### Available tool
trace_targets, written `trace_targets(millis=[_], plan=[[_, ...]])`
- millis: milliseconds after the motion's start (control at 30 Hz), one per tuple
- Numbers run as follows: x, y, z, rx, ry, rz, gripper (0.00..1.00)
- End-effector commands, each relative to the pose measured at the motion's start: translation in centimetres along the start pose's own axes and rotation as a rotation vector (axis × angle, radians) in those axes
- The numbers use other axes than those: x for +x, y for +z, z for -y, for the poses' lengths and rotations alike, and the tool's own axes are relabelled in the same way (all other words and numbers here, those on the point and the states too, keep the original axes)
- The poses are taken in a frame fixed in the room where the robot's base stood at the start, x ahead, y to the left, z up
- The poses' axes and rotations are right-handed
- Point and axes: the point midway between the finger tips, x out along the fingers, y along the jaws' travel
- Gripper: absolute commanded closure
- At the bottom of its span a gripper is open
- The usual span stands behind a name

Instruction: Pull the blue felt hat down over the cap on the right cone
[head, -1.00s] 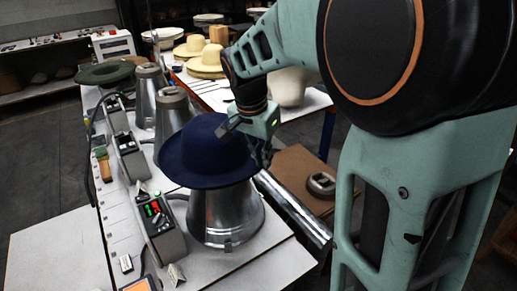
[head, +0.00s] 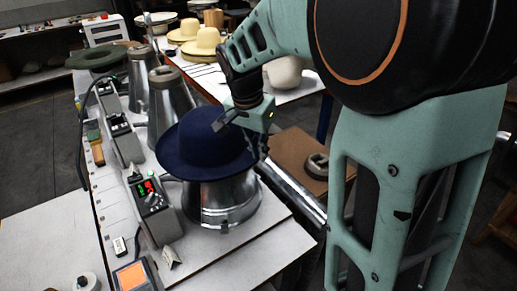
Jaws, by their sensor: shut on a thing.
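The blue felt hat (head: 200,142) sits crown up over the nearest metal cone (head: 222,203), the rightmost of the row. Its wide brim hides the cone's top, and the cap is hidden from view. My gripper (head: 243,133) is at the right side of the hat, pointing down. It is shut on the hat near the brim; the exact contact is partly hidden. The cone's lower body and base show below the brim.
Two more metal cones (head: 170,102) stand behind, and a dark green hat (head: 95,57) lies at the far left. Control boxes (head: 150,200) line the table left of the cones. A brown board (head: 296,150) with a grey ring (head: 317,165) lies to the right.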

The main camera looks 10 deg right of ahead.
Motion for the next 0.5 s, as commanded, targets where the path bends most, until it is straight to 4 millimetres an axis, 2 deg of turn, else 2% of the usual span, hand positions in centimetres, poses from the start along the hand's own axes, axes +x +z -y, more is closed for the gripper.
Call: trace_targets(millis=[500], plan=[[-0.13, -0.88, 0.0, 0.001, 0.0, 0.0, 1.0]])
